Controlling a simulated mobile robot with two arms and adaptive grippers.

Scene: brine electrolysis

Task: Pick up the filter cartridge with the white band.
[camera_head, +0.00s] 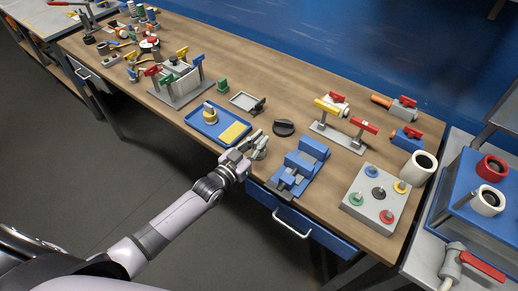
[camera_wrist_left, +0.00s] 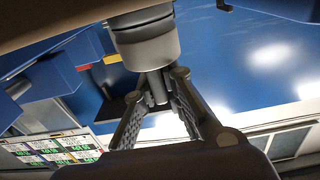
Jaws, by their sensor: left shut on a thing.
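My left gripper (camera_head: 250,148) is at the front edge of the wooden bench, just right of the blue tray. It is shut on a grey cylindrical filter cartridge (camera_wrist_left: 145,42), which fills the top middle of the left wrist view. A paler band runs around the cartridge, and its narrow stem sits between the two fingers (camera_wrist_left: 155,105). In the head view the cartridge is small and partly hidden by the fingers. A similar cartridge with a yellow band (camera_head: 210,115) stands on the blue tray (camera_head: 203,128). My right gripper is not in view.
A yellow pad (camera_head: 234,132) lies on the tray. A blue stepped fixture (camera_head: 300,165) stands close right of the gripper. A black round knob (camera_head: 284,128) and a small grey tray (camera_head: 243,101) are behind. A grey button box (camera_head: 376,197) is farther right.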

